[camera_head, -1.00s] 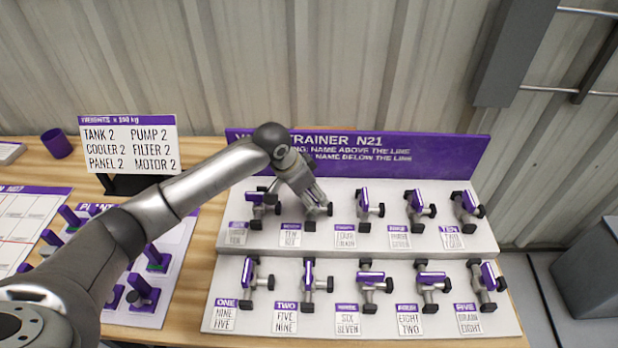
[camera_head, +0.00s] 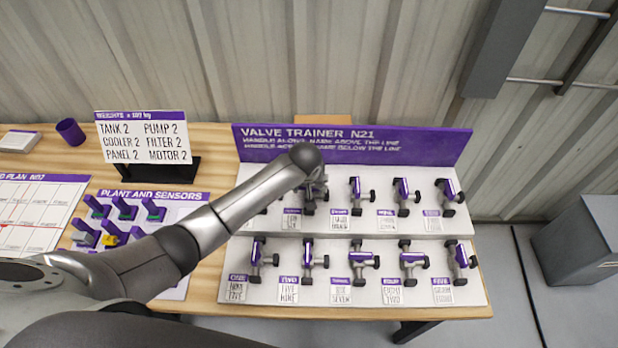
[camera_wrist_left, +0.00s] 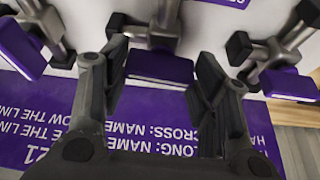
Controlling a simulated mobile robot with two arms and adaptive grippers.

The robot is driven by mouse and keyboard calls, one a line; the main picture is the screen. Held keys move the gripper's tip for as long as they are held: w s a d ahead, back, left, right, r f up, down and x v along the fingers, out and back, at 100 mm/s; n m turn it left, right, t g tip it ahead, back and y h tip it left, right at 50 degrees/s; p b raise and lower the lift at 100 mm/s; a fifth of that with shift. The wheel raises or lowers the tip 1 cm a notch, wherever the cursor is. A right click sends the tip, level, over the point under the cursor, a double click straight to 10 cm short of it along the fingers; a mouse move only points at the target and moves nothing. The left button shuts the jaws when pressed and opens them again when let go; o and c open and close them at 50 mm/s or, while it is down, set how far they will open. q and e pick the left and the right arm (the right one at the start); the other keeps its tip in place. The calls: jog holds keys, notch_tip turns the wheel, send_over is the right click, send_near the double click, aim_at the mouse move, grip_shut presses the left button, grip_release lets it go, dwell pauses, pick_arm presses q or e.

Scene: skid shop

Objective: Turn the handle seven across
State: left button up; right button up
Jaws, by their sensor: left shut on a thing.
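The valve trainer (camera_head: 262,143) has two stepped rows of purple-handled valves with small labels. My left gripper (camera_head: 314,190) is at the second valve from the left in the upper row. My arm hides much of that valve in the head view, and its label is too blurred to read. The valve's grey body shows behind the handle. My right gripper is not in view.
Neighbouring valves stand close on both sides, one handle (camera_wrist_left: 290,84) at the right in the wrist view. The plant and sensors panel (camera_head: 190,197) lies left, partly under my arm. A sign (camera_head: 143,137) and purple cup (camera_head: 70,131) stand behind it. A grey box (camera_head: 585,240) is at right.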

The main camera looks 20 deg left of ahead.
pick_arm(q)
jog(key=shift+n+p, duration=0.3)
jog(key=shift+n, duration=0.2)
jog(key=o, duration=1)
jog(key=shift+r+y, duration=0.1)
jog(key=shift+y, duration=0.2)
jog(key=v, duration=1.1)
jog(key=shift+r, duration=0.45)
